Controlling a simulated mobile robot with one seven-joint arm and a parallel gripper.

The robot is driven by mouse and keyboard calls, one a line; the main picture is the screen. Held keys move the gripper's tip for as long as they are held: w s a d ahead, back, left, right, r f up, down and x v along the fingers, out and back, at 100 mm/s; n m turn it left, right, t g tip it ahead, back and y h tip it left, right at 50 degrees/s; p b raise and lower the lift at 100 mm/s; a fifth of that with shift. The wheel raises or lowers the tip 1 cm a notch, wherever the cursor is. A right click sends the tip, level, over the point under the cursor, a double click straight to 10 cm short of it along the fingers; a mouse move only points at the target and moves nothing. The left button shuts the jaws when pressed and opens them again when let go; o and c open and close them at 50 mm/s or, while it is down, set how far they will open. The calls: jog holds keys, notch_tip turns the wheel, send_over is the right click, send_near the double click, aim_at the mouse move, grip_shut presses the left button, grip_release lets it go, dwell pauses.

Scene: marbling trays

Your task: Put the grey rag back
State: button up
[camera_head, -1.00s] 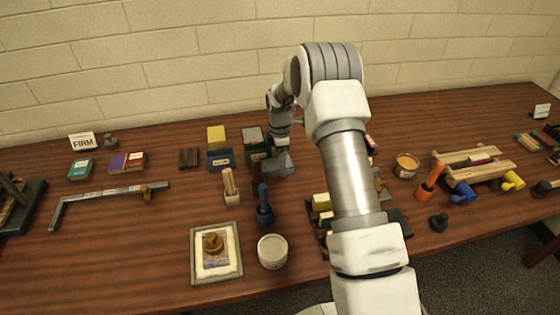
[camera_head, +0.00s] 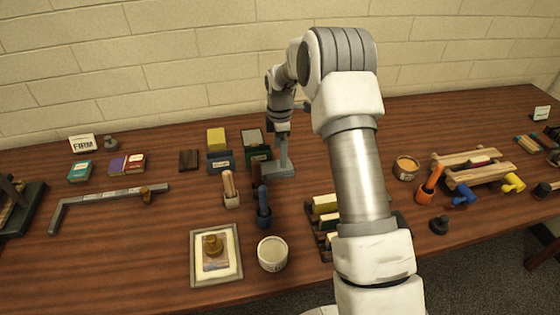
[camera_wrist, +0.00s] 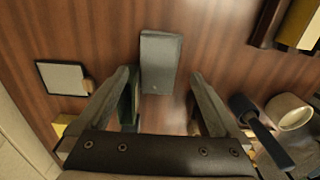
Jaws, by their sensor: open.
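The grey rag (camera_head: 279,172) appears as a flat, folded grey piece lying on the table, just right of the dark green box. In the wrist view the grey rag (camera_wrist: 161,62) lies ahead of and between the fingertips, with a gap on each side. My gripper (camera_head: 282,150) is above it, pointing down. In the wrist view my gripper (camera_wrist: 161,80) is open and holds nothing. My arm hides part of the table to the right.
The green box (camera_head: 258,153) and the blue box (camera_head: 220,160) stand left of the rag. A blue-handled tool (camera_head: 264,208) and a wooden-handled one (camera_head: 229,188) stand in front. A white pot (camera_head: 272,254) is nearer. Bare table (camera_head: 298,190) lies right of the rag.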

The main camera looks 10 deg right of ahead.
jog(key=s+r+m+t, duration=0.1)
jog(key=s+r+m, duration=0.2)
jog(key=s+r, duration=0.35)
jog(key=s+r+m+t, duration=0.1)
jog(key=s+r+m, duration=0.15)
jog(key=r, duration=0.65)
jog(key=s+r+m+t, duration=0.1)
jog(key=s+r+m, duration=0.1)
jog(key=s+r, duration=0.45)
jog(key=s+a+r+m+t, duration=0.1)
jog(key=s+m, duration=0.9)
jog(key=s, duration=1)
jog(key=shift+r+t, duration=0.8)
jog(key=shift+r, duration=0.1)
jog(key=shift+s+m, duration=0.15)
jog(key=shift+m, duration=0.1)
